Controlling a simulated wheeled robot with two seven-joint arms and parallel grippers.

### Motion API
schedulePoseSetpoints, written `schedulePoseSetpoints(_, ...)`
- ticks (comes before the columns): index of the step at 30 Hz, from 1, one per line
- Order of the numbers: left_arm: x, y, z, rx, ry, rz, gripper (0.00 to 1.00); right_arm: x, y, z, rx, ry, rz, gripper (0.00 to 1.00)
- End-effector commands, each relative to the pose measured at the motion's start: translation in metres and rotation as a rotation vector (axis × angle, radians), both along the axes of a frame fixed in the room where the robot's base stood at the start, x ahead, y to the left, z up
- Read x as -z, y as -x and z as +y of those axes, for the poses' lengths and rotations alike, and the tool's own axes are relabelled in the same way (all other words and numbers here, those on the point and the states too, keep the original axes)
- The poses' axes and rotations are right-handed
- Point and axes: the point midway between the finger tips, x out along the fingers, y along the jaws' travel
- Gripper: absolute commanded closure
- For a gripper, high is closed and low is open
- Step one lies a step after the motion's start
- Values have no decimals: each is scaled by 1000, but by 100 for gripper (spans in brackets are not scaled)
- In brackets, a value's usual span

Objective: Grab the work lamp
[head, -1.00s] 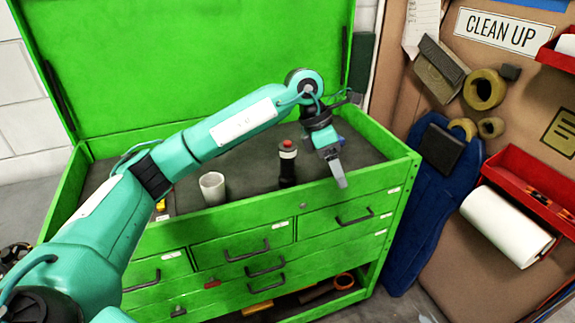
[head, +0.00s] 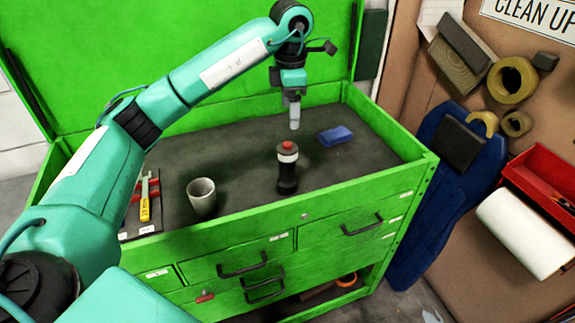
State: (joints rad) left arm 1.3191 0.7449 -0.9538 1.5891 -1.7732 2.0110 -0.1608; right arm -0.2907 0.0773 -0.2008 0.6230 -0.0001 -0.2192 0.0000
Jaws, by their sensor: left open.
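The likely work lamp (head: 287,168) is a black upright cylinder with a pale band and a red top. It stands on the dark top tray of the green tool chest (head: 330,222). My left gripper (head: 294,122) hangs just above and slightly behind it, fingers pointing down, open and apart from the lamp. The gap between its fingers is hard to make out from this angle. My right gripper is not in view.
Yellow and red tools (head: 146,197) lie at far left. The chest's raised rim and open green lid bound the tray.

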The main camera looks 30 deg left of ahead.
Motion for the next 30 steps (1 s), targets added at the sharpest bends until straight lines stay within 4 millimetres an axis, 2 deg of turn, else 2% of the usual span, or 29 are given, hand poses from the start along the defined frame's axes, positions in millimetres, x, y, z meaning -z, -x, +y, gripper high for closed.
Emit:
schedulePoseSetpoints(3, 17, 1, 0, 0, 2, 4, 24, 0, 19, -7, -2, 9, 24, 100)
schedulePoseSetpoints(6, 32, 1, 0, -1, 1, 4, 24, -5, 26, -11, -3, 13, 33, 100)
schedulePoseSetpoints(12, 60, 1, 0, -1, 0, 2, 24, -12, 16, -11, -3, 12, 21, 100)
schedulePoseSetpoints(18, 72, 1, 0, 0, 1, 1, 24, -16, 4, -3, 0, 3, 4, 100)
schedulePoseSetpoints(23, 83, 6, 2, -1, 0, 4, 24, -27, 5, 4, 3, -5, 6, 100)
schedulePoseSetpoints(30, 112, 11, 3, -2, 1, 3, 24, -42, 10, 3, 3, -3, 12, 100)
